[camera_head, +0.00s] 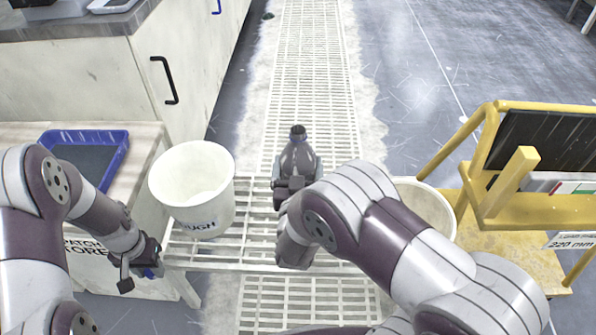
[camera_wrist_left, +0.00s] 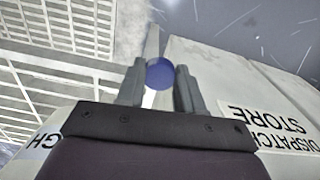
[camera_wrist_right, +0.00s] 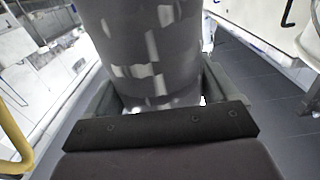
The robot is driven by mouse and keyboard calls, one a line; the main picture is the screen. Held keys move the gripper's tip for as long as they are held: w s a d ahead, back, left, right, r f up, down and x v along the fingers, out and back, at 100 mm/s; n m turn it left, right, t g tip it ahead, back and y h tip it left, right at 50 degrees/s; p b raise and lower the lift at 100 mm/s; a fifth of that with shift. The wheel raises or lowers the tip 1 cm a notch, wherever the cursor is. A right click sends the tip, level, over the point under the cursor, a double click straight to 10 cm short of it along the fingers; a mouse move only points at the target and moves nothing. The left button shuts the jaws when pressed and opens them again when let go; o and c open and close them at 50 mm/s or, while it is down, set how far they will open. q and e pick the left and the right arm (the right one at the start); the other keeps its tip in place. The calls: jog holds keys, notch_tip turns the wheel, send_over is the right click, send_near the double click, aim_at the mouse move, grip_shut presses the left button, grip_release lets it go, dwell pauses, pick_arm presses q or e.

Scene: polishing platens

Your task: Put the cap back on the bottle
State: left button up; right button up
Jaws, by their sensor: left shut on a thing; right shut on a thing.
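My right gripper (camera_wrist_right: 160,95) is shut around a grey bottle (camera_wrist_right: 150,45) that fills much of the right wrist view. In the head view the bottle (camera_head: 298,158) stands upright near the middle, with a narrow dark neck on top and no cap visible on it. My right forearm partly covers its lower right side. My left gripper (camera_head: 142,272) is low at the left, beside the slatted bench and apart from the bottle. In the left wrist view a round blue cap (camera_wrist_left: 159,73) sits between its two fingertips.
A white bucket (camera_head: 222,205) stands on the slatted bench (camera_head: 215,255) between my left gripper and the bottle. Another bucket (camera_head: 432,208) is partly behind my right arm. A blue tray (camera_head: 122,160) lies at the left. A yellow cart (camera_head: 490,212) stands at the right.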

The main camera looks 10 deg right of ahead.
aim_at(298, 164)
pick_arm(q)
notch_tip(298, 164, up, 3)
jog(key=shift+r+p, duration=0.1)
jog(key=shift+p, duration=0.9)
pick_arm(e)
notch_tip(298, 164, up, 5)
jog(key=shift+f, duration=0.1)
jog(key=shift+o, duration=0.2)
jog(key=c, duration=0.5)
jog(key=shift+s, duration=0.1)
